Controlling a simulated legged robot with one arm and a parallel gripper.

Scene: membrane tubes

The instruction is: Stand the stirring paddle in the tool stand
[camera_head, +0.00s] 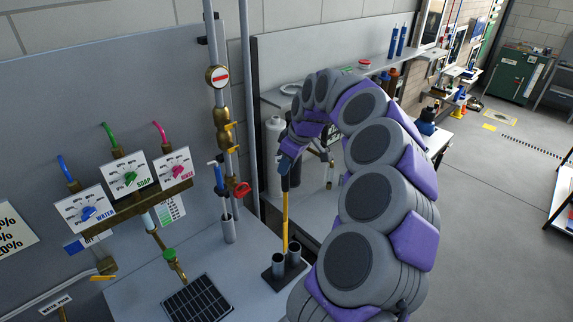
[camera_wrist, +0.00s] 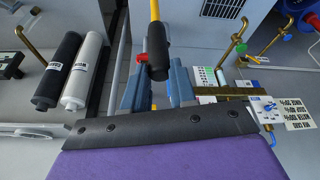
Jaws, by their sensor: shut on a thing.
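The stirring paddle has a yellow shaft (camera_head: 285,225) and a black handle (camera_wrist: 155,55). It hangs nearly upright below my gripper (camera_head: 288,160). In the wrist view my gripper (camera_wrist: 157,82) has its blue-grey fingers on either side of the black handle and is shut on it. The tool stand (camera_head: 272,284) is a dark base with two grey upright tubes on the bench. The shaft's lower end meets the tubes in the head view. I cannot tell whether it is inside a tube, between them or behind. The paddle's lower end is hidden.
A grey holder (camera_head: 228,230) with blue-handled tools stands left of the stand. A dark grid (camera_head: 198,300) lies on the bench in front. Pipes with a red valve handle (camera_head: 241,190) rise behind. A white cylinder (camera_head: 274,150) stands beyond my gripper.

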